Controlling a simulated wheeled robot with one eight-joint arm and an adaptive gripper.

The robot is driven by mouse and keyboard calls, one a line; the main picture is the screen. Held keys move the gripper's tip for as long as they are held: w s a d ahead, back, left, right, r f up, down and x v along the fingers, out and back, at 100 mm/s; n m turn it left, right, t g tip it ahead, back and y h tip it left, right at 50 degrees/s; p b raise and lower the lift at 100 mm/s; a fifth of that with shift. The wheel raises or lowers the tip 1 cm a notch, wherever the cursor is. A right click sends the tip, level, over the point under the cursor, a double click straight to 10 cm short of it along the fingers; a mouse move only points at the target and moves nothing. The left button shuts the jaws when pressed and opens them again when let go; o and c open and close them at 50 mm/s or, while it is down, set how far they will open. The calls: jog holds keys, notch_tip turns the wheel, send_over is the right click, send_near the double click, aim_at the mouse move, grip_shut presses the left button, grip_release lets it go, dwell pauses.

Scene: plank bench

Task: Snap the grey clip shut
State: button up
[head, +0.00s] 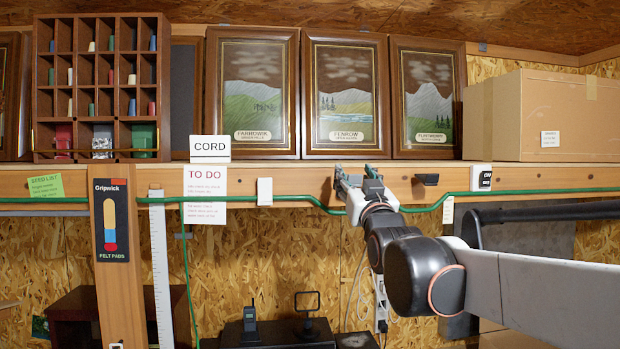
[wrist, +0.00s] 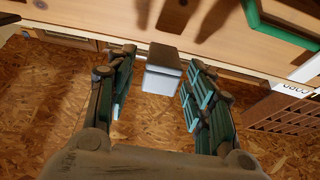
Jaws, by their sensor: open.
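The grey clip (wrist: 163,80) shows in the wrist view, a small block with a light grey face and a darker side, against the wooden rail. My gripper (wrist: 155,92) is open, with one finger on either side of the clip and a visible gap to each. In the head view my gripper (head: 360,180) is at the rail and hides the clip there. The green cord (head: 310,198) runs along the rail and passes behind my gripper. I cannot tell whether the clip's lid is open or how the cord sits in it.
A white clip (head: 264,191) is on the rail to the left, and a dark clip (head: 427,180) is just right of my gripper. Framed pictures (head: 346,92), a cardboard box (head: 540,115) and a compartment rack (head: 101,88) stand on the shelf above. A black bar (head: 550,209) is at the right.

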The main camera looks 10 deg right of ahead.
jog(key=c, duration=1.1)
jog(key=shift+o, duration=0.2)
jog(key=shift+f, duration=0.15)
